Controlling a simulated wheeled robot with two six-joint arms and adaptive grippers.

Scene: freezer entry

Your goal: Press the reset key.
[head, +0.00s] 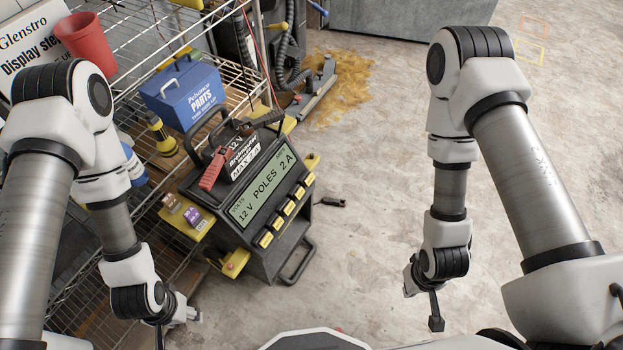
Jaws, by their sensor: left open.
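A row of several yellow keys (289,207) runs along the display's lower right edge. Their labels are too small to read, so I cannot tell which is the reset key. My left gripper (178,323) is open, low in the picture, below and left of the unit and apart from the keys. My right gripper (424,308) hangs over the floor to the right, well away from the unit; its fingers show poorly.
A wire shelf (188,62) at the left bears a blue parts box (183,92), a red cup (85,42) and a yellow-black flashlight (160,134). A red clamp (213,168) lies on the unit's top. The concrete floor (375,180) between unit and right arm is mostly clear.

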